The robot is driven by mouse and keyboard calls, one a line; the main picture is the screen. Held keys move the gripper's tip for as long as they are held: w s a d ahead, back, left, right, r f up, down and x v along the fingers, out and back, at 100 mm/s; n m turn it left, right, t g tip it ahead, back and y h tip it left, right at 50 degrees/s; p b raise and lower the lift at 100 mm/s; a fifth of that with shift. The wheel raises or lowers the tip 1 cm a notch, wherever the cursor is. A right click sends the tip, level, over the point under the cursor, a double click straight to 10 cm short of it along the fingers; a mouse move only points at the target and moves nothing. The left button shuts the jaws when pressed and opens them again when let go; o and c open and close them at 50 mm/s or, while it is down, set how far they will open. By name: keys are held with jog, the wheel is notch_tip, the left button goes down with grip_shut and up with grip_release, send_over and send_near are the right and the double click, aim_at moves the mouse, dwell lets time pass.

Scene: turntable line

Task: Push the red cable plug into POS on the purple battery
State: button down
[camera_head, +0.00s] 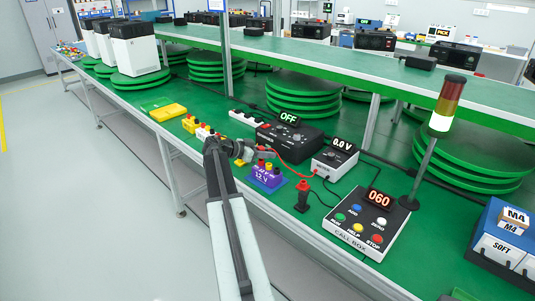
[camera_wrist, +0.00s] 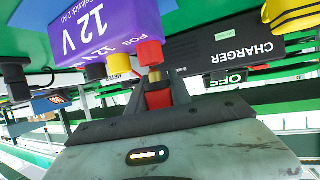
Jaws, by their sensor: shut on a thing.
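The purple battery (camera_head: 266,178) stands on the green table, marked 12 V; it fills the upper left of the wrist view (camera_wrist: 95,30). Its red POS terminal (camera_wrist: 150,52) is beside a yellow terminal (camera_wrist: 119,66), with black ones further left. My gripper (camera_wrist: 158,92) is shut on the red cable plug (camera_wrist: 158,99), whose metal tip (camera_wrist: 154,76) points at the red terminal. The tip is very close to the terminal; I cannot tell whether it touches. In the head view my gripper (camera_head: 241,150) is just left of the battery, and the plug is hard to make out.
The charger (camera_head: 288,138) showing OFF and the 0.0 V meter (camera_head: 333,162) stand behind the battery. A red-topped black post (camera_head: 303,197) and the call box (camera_head: 368,224) are to the right. A red cable (camera_head: 296,172) runs near the battery.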

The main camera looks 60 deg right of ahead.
jog(key=shift+f+b, duration=0.9)
dwell(0.9)
jog(key=c, duration=1.1)
grip_release()
jog(key=p+v, duration=0.3)
jog(key=v, duration=0.4)
jog(key=shift+w+a+r, duration=0.1)
jog(key=shift+a+r, duration=0.05)
jog(key=shift+r, duration=0.05)
jog(key=shift+w+a, duration=0.15)
jog(key=shift+a, duration=0.05)
